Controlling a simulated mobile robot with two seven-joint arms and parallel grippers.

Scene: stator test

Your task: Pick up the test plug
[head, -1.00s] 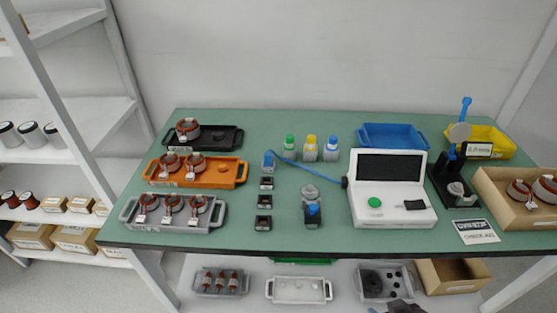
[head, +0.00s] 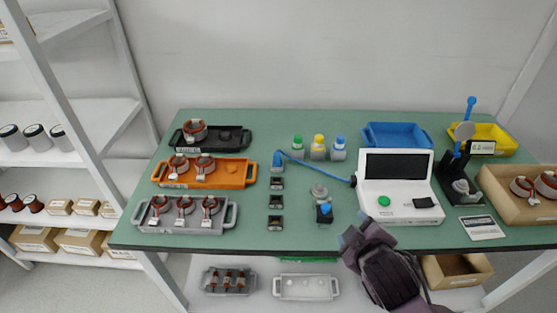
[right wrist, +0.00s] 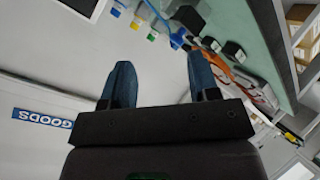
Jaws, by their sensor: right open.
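The test plug (head: 277,159) is a small blue block on the end of a blue cable. It stands at the back of a column of small black sockets (head: 276,202), and the cable runs right to the white tester (head: 398,205). A blue plug-like piece also shows in the right wrist view (right wrist: 177,40), past my fingers. My right gripper (head: 356,228) is open and empty, at the table's front edge before the tester, right of and nearer than the plug. Its two blue fingers show apart in the right wrist view (right wrist: 160,78). My left gripper is out of view.
A small black fixture with a blue part (head: 324,211) stands between the sockets and my right gripper. Green, yellow and blue-capped bottles (head: 319,148) stand behind the cable. Trays with stators (head: 232,215) lie left of the sockets. Green tabletop is bare between them.

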